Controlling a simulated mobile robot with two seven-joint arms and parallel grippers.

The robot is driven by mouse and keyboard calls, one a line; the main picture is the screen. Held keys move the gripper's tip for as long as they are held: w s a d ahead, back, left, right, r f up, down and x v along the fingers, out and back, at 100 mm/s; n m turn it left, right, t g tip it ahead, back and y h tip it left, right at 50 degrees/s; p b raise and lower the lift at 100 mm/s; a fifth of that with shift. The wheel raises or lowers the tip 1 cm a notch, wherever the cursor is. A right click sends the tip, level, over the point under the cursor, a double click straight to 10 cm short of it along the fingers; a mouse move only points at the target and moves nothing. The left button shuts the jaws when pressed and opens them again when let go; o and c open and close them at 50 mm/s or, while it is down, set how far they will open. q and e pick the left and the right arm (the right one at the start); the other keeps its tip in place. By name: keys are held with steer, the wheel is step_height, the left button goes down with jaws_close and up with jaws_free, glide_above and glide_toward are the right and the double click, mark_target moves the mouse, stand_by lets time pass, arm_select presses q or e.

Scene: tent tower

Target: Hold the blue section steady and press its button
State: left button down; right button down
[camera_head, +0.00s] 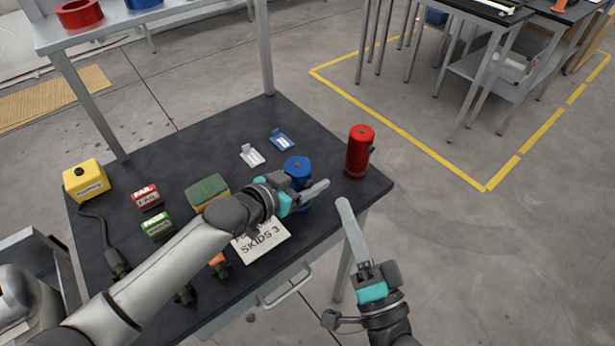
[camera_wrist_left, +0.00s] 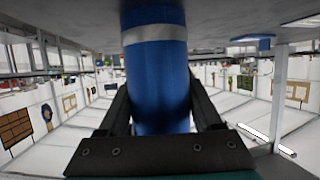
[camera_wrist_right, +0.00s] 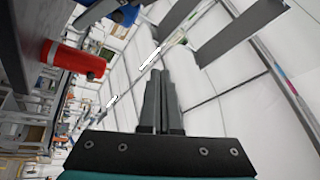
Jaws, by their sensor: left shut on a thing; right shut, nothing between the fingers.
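The blue section (camera_head: 297,169) is an upright cylinder near the right side of the dark table, with a small round feature on its top. My left gripper (camera_head: 309,194) is shut around its body from the front. In the left wrist view the blue section (camera_wrist_left: 157,85) fills the space between the fingers, with a pale band across it. My right gripper (camera_head: 343,204) is shut and empty, off the table's right front edge, apart from the blue section. In the right wrist view its fingers (camera_wrist_right: 160,100) are together. The button cannot be told clearly.
A red cylinder (camera_head: 360,151) stands upright at the table's right corner. A white sign (camera_head: 262,240), a green and yellow sponge (camera_head: 207,191), red and green labelled blocks, a yellow button box (camera_head: 85,180) and two small clips (camera_head: 252,156) lie on the table (camera_head: 330,217).

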mark_target(309, 184)
step_height(309, 184, down, 5)
steer(key=d+m+g+h, duration=0.2)
steer(key=m+h, duration=0.7)
steer(key=m, duration=1)
steer(key=shift+w+a, duration=1.45)
steer(key=shift+w, duration=0.25)
steer(key=shift+w+a, duration=1.45)
steer(key=shift+w, duration=0.25)
steer(key=shift+w+a, duration=0.1)
